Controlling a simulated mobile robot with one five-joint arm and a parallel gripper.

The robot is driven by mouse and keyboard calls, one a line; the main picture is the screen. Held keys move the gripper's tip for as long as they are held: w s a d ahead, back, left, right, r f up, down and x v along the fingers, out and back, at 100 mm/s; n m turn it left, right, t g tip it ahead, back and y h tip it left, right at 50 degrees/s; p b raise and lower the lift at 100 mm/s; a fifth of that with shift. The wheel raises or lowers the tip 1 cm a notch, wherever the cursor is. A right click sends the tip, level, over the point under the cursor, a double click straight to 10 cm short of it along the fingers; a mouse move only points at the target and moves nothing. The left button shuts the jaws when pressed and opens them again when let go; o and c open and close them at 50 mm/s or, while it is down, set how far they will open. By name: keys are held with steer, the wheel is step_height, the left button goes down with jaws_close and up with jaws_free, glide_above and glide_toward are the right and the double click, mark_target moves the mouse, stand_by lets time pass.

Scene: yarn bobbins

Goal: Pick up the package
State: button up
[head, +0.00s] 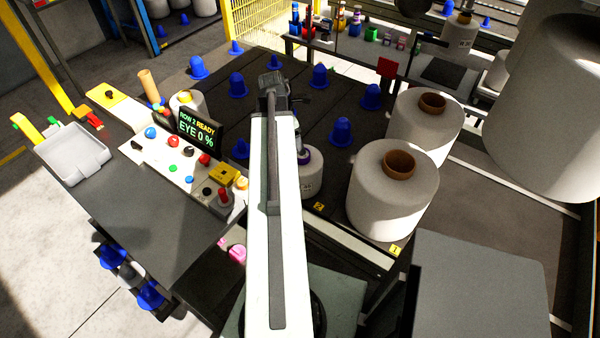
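Several white yarn packages with brown cores are in the head view; I cannot tell which one the task means. One package (390,205) stands upright at the front right of the dark peg table (330,115). Another package (425,122) stands just behind it. A third, smaller package (312,180) is partly hidden behind my arm. My arm reaches up the middle of the view over the table. Its dark end, with my gripper (275,86), is over the table's far part, away from the two large packages. The fingers are not clear, and no package shows in them.
Blue pegs (342,132) stand on the table. A grey tray (72,155) lies farther left. A large package (545,110) hangs close at upper right.

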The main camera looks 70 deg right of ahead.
mark_target(302, 169)
steer(key=b+x, duration=0.7)
steer(key=x, duration=0.1)
steer(key=shift+w+d+b, duration=0.15)
steer(key=shift+w+b, duration=0.05)
steer(key=shift+b, duration=0.1)
steer(key=shift+r, duration=0.15)
jaws_close()
